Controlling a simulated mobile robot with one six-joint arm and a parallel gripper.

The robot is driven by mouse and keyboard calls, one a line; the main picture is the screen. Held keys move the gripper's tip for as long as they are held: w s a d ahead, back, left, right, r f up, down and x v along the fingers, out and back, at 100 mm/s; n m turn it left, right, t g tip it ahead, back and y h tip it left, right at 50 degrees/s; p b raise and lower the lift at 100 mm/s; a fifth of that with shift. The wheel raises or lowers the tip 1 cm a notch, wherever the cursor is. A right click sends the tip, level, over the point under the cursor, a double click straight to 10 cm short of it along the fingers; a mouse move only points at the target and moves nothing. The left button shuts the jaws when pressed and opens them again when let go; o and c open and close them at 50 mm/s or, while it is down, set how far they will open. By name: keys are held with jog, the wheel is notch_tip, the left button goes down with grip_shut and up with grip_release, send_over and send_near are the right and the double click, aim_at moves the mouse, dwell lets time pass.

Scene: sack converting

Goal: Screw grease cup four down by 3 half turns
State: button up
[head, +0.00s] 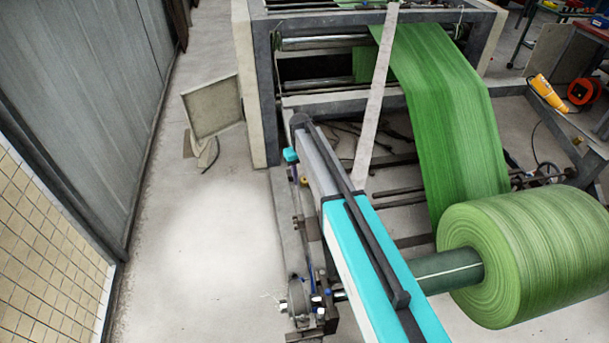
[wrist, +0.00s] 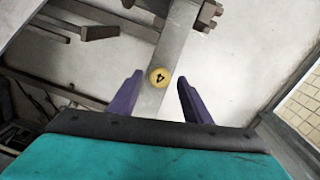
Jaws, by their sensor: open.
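Grease cup four (wrist: 159,77) shows in the wrist view as a small round yellow cap with a dark "4" on it, on a grey metal bar (wrist: 172,52). My gripper (wrist: 159,78) is open, with one purple finger on each side of the cup. Clear gaps show between the cup and both fingers. I cannot tell how far the fingertips are above the cap.
A large green roll (head: 530,255) on a shaft (head: 445,270) lies right of my arm, with a green web (head: 450,110) rising to the machine frame (head: 262,90). A tilted panel (head: 212,107) stands at left. The pale floor (head: 200,240) left of my arm is clear.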

jog(key=shift+f, duration=0.3)
jog(key=c, duration=1.1)
jog(key=shift+o, duration=0.2)
jog(key=shift+m+b, duration=0.4)
jog(key=shift+m, duration=0.1)
